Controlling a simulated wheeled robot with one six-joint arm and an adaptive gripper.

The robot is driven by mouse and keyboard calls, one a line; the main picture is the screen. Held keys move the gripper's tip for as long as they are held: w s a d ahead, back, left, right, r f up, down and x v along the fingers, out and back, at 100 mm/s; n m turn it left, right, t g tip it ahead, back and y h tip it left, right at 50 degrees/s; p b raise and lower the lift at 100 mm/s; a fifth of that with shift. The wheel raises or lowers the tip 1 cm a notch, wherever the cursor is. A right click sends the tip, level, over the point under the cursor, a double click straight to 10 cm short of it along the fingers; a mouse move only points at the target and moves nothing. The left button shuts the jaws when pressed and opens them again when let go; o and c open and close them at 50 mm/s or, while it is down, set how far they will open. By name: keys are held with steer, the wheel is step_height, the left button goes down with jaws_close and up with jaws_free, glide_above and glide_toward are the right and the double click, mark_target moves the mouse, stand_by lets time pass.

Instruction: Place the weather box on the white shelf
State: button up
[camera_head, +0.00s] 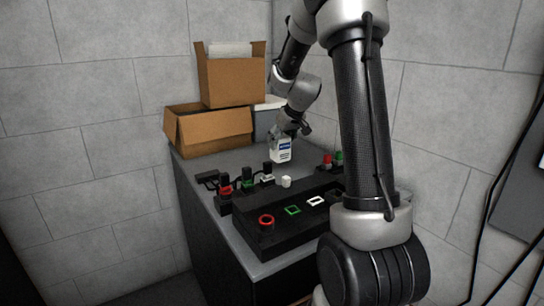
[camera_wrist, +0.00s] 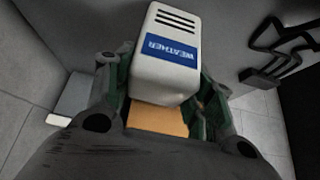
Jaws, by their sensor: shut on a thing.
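The weather box (camera_head: 281,151) is a small white box with a blue label. In the wrist view the weather box (camera_wrist: 166,75) shows slots and the word WEATHER, which reads upside down there. My gripper (camera_head: 284,137) is shut on it from above, over the grey bench top. I cannot tell for sure whether the box touches the bench. No white shelf is clearly identifiable; a pale-topped grey block (camera_head: 265,120) stands behind my gripper, partly hidden by my arm.
An open cardboard box (camera_head: 210,131) stands at the back left, with another cardboard box (camera_head: 231,82) above it. A black fixture (camera_head: 280,228) with coloured outlines lies in front. Red, green and white pieces on black stands (camera_head: 226,202) stand to the left. Grey walls close the back.

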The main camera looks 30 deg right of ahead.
mark_target(279, 152)
steer(key=f, duration=0.4)
steer(key=shift+w+a+f, duration=0.15)
steer(key=shift+a+f, duration=0.1)
steer(key=shift+a, duration=0.1)
steer(key=shift+f, duration=0.3)
steer(key=shift+f, duration=0.1)
steer(key=o, duration=1)
steer(key=shift+c, duration=0.2)
steer(key=shift+o, duration=1.2)
